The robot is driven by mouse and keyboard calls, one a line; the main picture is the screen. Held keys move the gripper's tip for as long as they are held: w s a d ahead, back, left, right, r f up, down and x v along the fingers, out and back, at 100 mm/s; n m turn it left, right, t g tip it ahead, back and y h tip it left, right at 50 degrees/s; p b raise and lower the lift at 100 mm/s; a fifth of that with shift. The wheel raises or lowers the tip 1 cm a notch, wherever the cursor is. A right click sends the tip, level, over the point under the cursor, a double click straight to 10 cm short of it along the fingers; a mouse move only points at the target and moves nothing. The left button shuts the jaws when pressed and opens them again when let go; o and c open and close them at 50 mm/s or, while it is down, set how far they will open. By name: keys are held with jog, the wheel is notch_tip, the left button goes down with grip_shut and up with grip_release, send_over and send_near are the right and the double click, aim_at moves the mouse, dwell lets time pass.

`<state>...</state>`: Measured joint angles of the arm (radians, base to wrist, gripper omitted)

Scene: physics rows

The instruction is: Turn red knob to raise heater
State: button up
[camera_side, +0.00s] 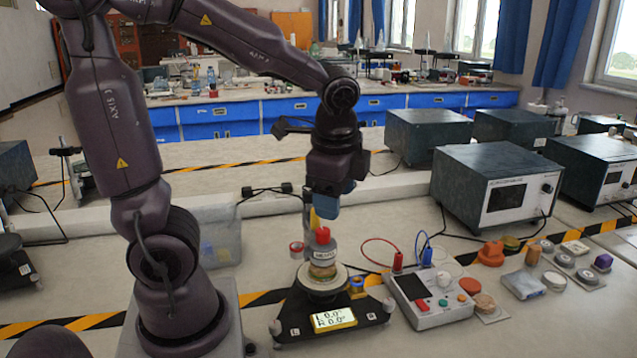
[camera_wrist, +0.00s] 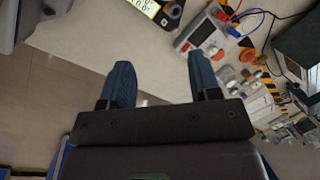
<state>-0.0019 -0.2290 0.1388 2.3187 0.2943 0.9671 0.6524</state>
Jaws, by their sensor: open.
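The red knob (camera_side: 323,235) sits on top of a small grey cylinder (camera_side: 323,254), which stands upright on a round plate of a black three-footed base. The base carries a lit display (camera_side: 333,318) reading L 0.0° and R 0.0°. My gripper (camera_side: 325,207) points down just above the knob in the side view; whether it touches the knob I cannot tell. In the wrist view my gripper (camera_wrist: 160,62) has its two blue fingers wide apart with nothing between them.
A white control box (camera_side: 430,298) with red and blue cables stands right of the base. Small parts and an orange knob (camera_side: 491,253) lie farther right. A dark instrument box (camera_side: 497,190) stands behind. A clear bin (camera_side: 218,238) is on the left. Striped tape crosses the bench.

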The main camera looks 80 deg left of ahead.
jog(key=s+d+r+n+t+h, duration=0.2)
jog(key=s+d+r+n+t, duration=0.2)
jog(key=d+n, duration=0.3)
jog(key=shift+s+d+r+n+t, duration=0.3)
jog(key=shift+r+t, duration=0.1)
jog(key=shift+r, duration=0.35)
